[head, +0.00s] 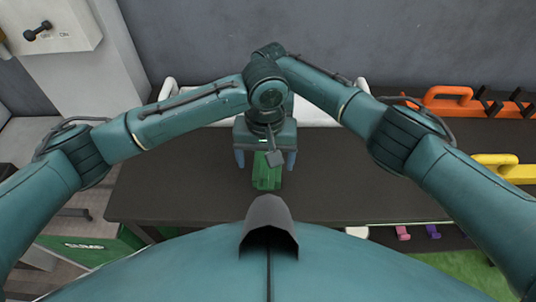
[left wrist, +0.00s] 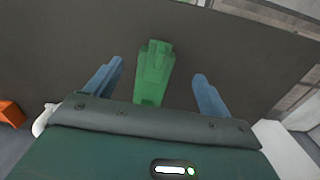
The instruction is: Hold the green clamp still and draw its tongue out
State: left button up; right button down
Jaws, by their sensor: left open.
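The green clamp (head: 267,178) lies on the dark table top, near the middle of the head view. My left gripper (head: 265,163) is open above it, with one blue finger on each side. In the left wrist view the clamp (left wrist: 153,75) shows between the spread fingers of the gripper (left wrist: 159,70), with a gap on both sides. I cannot make out the tongue apart from the body. My right arm reaches in from the right to the middle, and I cannot make out its gripper.
An orange clamp-like piece (head: 448,99) and a yellow one (head: 497,162) are at the right. A green box (head: 90,247) stands below the table's left edge. The dark table (head: 165,185) is clear left of the clamp. A wall is behind.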

aim_at(266, 173)
pick_arm(q)
jog(key=shift+f, duration=3.6)
jog(key=c, duration=1.6)
jog(key=shift+s+a, duration=0.2)
jog(key=shift+s, duration=3.35)
pick_arm(e)
jog(key=shift+w+d, duration=0.1)
pick_arm(q)
jog(key=o, duration=1.8)
jog(key=shift+r, duration=0.1)
notch_tip(266, 173, up, 8)
